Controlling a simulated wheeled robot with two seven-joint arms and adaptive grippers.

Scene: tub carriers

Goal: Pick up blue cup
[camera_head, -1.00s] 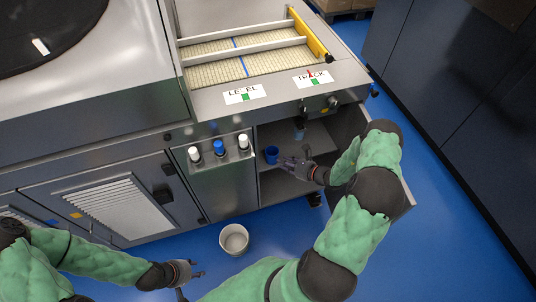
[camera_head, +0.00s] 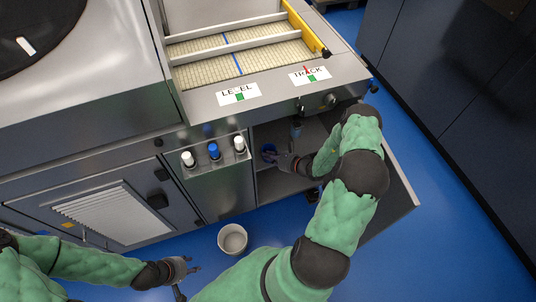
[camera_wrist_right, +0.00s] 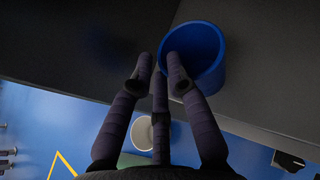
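The blue cup (camera_head: 267,149) stands upright on the shelf inside the open cabinet bay. In the right wrist view the cup (camera_wrist_right: 214,76) is large, at the upper middle, with its open mouth towards the camera. My right gripper (camera_head: 275,156) reaches into the bay and is right at the cup. In the wrist view its fingers (camera_wrist_right: 159,72) are apart; one fingertip overlaps the cup's left side, the others are left of and below it. I cannot tell if it touches. My left gripper (camera_head: 192,269) is open and empty above the floor at the lower left.
A whitish bucket (camera_head: 232,238) stands on the blue floor in front of the machine. A rack with two white-capped bottles and a blue-capped bottle (camera_head: 214,152) is left of the bay. A grey object (camera_head: 296,131) stands deeper inside. The open cabinet door (camera_head: 401,185) is right of my arm.

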